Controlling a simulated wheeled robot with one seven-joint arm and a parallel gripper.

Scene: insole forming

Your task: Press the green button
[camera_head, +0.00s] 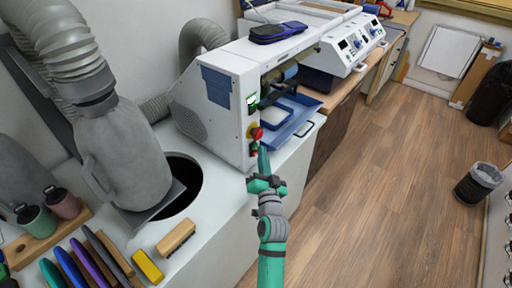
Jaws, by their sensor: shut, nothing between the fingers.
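The white machine (215,115) stands on the counter, with its control column on the right front edge. A small green button (253,147) shows low on that column, just below a red knob on a yellow base (256,133). Another green-and-white control (252,100) sits higher on the same edge. My gripper (263,150) is shut and empty, pointing up at the column. Its tips are just right of the lower green button. I cannot tell whether they touch the machine.
A blue tray (293,119) sticks out of the machine, right of my gripper. A grey hooded duct piece (122,160) stands to the left. Brushes and coloured insoles (88,262) lie at the front left. The wood floor on the right is mostly clear.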

